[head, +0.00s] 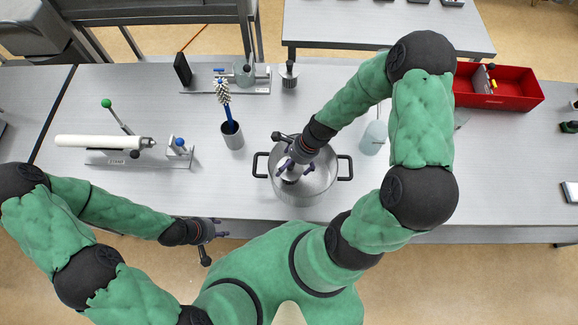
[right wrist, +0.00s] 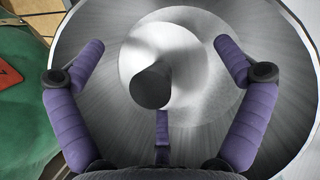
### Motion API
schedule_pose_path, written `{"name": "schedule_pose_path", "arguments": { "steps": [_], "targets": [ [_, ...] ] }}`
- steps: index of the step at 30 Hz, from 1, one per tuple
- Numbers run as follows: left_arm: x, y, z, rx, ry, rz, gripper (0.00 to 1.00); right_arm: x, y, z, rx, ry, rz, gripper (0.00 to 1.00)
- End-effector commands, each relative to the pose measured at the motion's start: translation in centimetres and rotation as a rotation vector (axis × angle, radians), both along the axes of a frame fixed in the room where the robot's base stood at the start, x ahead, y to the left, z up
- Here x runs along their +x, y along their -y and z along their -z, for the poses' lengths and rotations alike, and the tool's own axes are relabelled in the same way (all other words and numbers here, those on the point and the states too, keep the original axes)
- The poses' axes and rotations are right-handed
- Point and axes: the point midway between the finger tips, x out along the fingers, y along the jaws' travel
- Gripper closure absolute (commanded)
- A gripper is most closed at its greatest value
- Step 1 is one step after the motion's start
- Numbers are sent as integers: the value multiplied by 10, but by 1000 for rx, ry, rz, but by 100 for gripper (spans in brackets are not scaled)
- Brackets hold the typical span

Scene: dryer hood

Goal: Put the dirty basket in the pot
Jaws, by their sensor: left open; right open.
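The pot (head: 330,187) is a round metal pot with two black side handles on the table's front middle. Inside it stands a small pale metal cylinder with a dark knob-like top, probably the basket (head: 291,174); it also shows in the right wrist view (right wrist: 185,58). I cannot tell whether it is dirty. My right gripper (head: 295,167) is over the pot, open; in the right wrist view its purple fingers (right wrist: 160,45) are spread around the cylinder, apart from it. My left gripper (head: 213,231) is open and empty by the table's front edge.
A similar small metal cylinder (head: 289,76) stands at the back. A brush in a grey cup (head: 232,137) is left of the pot, a bottle (head: 374,138) right of it. A red bin (head: 510,88) and a stand with a white roll (head: 100,142) flank the table.

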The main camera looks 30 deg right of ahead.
Motion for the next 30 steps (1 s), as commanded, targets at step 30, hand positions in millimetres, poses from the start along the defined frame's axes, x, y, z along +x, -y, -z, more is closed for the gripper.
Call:
{"name": "schedule_pose_path", "arguments": {
  "steps": [30],
  "targets": [
    [0,0,0,0,0,0,56,-11,37,-92,-1,-1,1,0]
  ]
}}
